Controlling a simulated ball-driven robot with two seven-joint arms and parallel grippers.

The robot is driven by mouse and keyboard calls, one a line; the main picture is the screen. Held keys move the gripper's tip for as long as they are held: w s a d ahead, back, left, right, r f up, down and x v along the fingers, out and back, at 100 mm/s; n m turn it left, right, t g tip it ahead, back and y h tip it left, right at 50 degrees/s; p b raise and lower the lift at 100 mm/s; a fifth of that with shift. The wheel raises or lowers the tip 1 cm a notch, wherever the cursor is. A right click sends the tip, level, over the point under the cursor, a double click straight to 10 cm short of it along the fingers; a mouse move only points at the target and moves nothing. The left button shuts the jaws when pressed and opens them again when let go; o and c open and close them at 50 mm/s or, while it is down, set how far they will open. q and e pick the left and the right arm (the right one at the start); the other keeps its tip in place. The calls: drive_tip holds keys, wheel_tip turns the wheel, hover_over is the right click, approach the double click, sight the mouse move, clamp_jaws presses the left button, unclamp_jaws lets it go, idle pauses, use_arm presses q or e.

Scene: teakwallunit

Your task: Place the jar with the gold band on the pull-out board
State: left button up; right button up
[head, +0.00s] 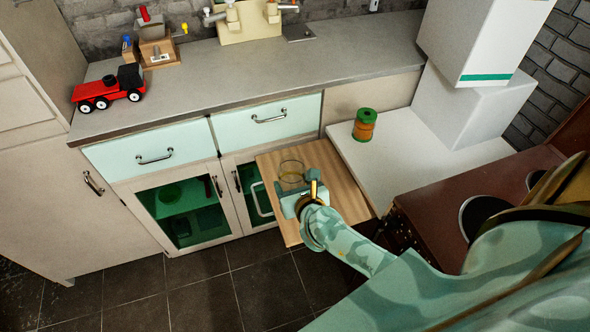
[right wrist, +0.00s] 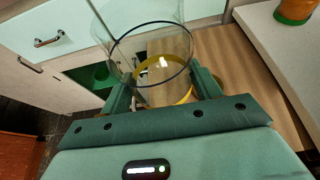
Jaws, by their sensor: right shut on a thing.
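The jar with the gold band (head: 291,169) is clear glass, and its gold band shows low on it in the right wrist view (right wrist: 181,96). My right gripper (head: 294,188) is shut on the jar, with a finger on each side of it in the right wrist view (right wrist: 163,92). The pull-out board (head: 330,163) is a light wooden slab that sticks out from the unit. The jar is over the board in the head view; I cannot tell whether its base touches the board. My left gripper is not in view.
A green and orange tin (head: 365,125) stands on the white counter (head: 430,145) right of the board. A red toy truck (head: 108,88) and a wooden block with tools (head: 158,45) stand on the grey worktop.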

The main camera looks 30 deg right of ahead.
drive_tip(key=w+d+f+b, duration=0.1)
drive_tip(key=w+f+b, duration=0.1)
drive_tip(key=w+d+f+b, duration=0.1)
drive_tip(key=w+f+b, duration=0.2)
drive_tip(key=w+d+f+b, duration=0.2)
drive_tip(key=w+b, duration=0.1)
drive_tip(key=shift+w+f, duration=0.15)
drive_tip(key=shift+f, duration=0.25)
drive_tip(key=shift+w+d+f, duration=0.1)
drive_tip(key=shift+w+f, duration=0.05)
drive_tip(key=shift+w, duration=0.2)
drive_tip(key=f+b, duration=0.2)
drive_tip(key=b, duration=0.1)
drive_tip(key=f+b, duration=0.1)
drive_tip(key=f, duration=0.1)
drive_tip(key=shift+w+d, duration=0.15)
drive_tip(key=shift+w, duration=0.15)
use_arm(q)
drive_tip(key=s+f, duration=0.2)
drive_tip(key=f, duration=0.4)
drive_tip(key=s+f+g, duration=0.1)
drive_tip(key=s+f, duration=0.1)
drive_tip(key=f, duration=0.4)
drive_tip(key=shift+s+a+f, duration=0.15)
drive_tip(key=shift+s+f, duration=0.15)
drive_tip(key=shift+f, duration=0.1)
use_arm(e)
drive_tip(key=shift+r, duration=0.3)
